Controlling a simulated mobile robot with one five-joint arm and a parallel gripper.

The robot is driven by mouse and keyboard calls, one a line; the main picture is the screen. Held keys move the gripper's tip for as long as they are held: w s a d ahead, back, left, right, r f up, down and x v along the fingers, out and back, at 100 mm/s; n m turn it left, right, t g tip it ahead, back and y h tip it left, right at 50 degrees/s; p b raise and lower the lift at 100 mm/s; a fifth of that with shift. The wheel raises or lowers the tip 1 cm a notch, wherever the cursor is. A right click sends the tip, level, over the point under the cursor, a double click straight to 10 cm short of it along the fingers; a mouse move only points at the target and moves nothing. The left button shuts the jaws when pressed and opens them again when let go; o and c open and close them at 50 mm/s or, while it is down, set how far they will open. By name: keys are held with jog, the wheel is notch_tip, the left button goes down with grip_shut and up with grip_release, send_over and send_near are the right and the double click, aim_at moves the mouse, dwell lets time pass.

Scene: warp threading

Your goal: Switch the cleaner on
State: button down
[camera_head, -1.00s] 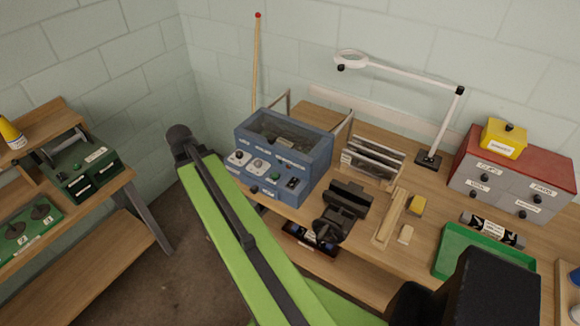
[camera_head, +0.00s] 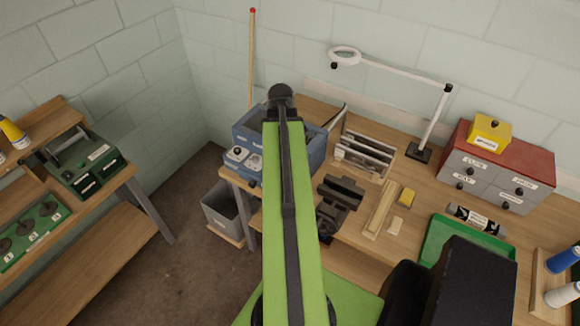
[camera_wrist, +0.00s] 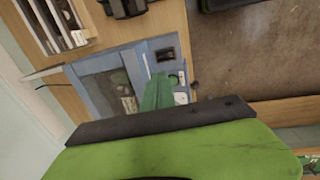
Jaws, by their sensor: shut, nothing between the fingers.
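The cleaner is a blue box with an open-topped tank and a sloped control front. In the head view the cleaner (camera_head: 243,137) stands at the left of the bench; my arm covers its middle and the right of its panel. Two pale dials (camera_head: 236,154) show at the panel's left. In the wrist view the cleaner (camera_wrist: 88,72) lies below my gripper, with a dark switch-like part (camera_wrist: 165,54) on its panel. My gripper (camera_wrist: 159,76) shows there as narrow green fingers, shut and empty, over the panel side. Contact cannot be told. In the head view the fingertips are hidden.
Right of the cleaner stand a rack (camera_head: 364,154), a black vise-like device (camera_head: 338,197) and a green tray (camera_head: 466,243). A magnifier lamp (camera_head: 392,70) rises behind. A grey bin (camera_head: 222,211) sits below left. Open floor lies between the two benches.

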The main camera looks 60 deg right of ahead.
jog(key=f+b, duration=0.4)
jog(key=d+f+b, duration=0.1)
jog(key=f+b, duration=0.4)
jog(key=d+f+b, duration=0.1)
jog(key=f+b, duration=0.3)
jog(key=shift+f, duration=0.35)
jog(key=shift+b, duration=0.3)
jog(key=shift+d+f, duration=0.1)
jog(key=shift+f, duration=0.1)
jog(key=shift+y, duration=0.3)
